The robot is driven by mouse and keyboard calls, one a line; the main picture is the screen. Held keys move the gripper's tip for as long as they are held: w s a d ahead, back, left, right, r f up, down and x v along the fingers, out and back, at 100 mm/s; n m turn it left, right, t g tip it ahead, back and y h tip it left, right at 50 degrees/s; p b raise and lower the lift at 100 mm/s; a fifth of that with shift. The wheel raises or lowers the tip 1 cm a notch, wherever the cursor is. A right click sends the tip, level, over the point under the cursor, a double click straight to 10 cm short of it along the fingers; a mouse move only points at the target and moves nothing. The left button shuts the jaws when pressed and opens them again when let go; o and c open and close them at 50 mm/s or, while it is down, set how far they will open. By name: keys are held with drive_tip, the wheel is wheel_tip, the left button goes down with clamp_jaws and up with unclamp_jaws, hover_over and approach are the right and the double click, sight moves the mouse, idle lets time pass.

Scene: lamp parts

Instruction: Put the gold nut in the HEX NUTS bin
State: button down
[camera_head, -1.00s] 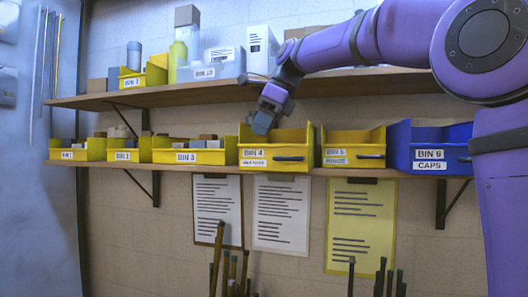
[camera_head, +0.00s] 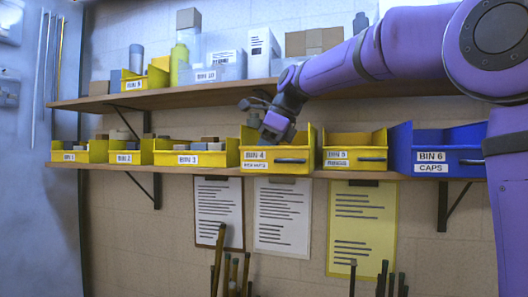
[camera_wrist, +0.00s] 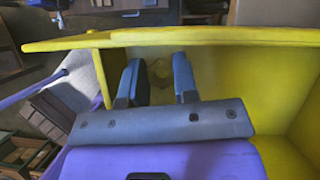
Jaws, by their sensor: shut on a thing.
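The yellow bin labelled BIN 4 (camera_head: 275,166) stands on the lower shelf; its lower label line is blurred but looks like HEX NUTS. My gripper (camera_head: 270,138) reaches down into this bin, its tips partly hidden. In the wrist view my gripper (camera_wrist: 159,78) has its two dark fingers inside the bin, near a yellow wall (camera_wrist: 225,38). The gold nut (camera_wrist: 161,72) shows faintly between the fingers, close in colour to the yellow behind it. My gripper is shut on it. I cannot tell whether the nut touches the bin.
Yellow BIN 5 (camera_head: 354,158) and blue BIN 6 CAPS (camera_head: 435,160) stand to the right. BIN 3 (camera_head: 195,158) is close on the left. The upper shelf (camera_head: 190,91) with boxes runs above and behind my arm.

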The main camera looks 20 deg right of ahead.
drive_tip(key=shift+f, duration=0.35)
drive_tip(key=c, duration=1.2)
unclamp_jaws()
drive_tip(key=shift+o, duration=0.2)
drive_tip(key=shift+r, duration=0.3)
drive_tip(key=v, duration=1.2)
drive_tip(key=shift+r, duration=0.4)
